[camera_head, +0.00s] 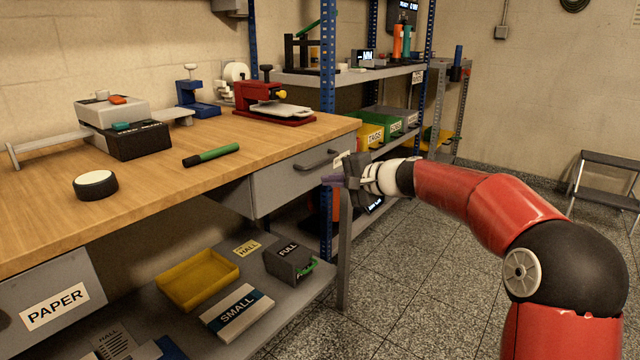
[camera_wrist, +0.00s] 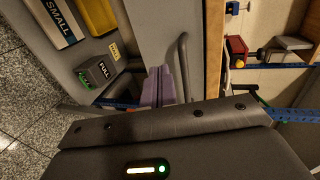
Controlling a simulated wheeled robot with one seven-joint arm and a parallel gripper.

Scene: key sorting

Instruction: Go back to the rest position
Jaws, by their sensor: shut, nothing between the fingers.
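My gripper (camera_head: 330,180) is shut and empty in the head view. It is in front of the workbench's right end, beside the grey drawer (camera_head: 275,188) and just below its handle (camera_head: 320,160). My red arm reaches in from the right. In the wrist view, the purple fingers of my gripper (camera_wrist: 158,84) are together, with the drawer handle (camera_wrist: 183,65) close to their right. I cannot tell whether the fingers touch the handle. The drawer looks closed.
The wooden benchtop (camera_head: 245,165) holds a green marker (camera_head: 211,155), a round puck (camera_head: 96,185) and a red press (camera_head: 270,104). The lower shelf holds a yellow tray (camera_head: 198,280) and a FULL box (camera_head: 289,260). Open floor (camera_head: 420,270) lies right of the bench; a step stool (camera_head: 607,180) stands far right.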

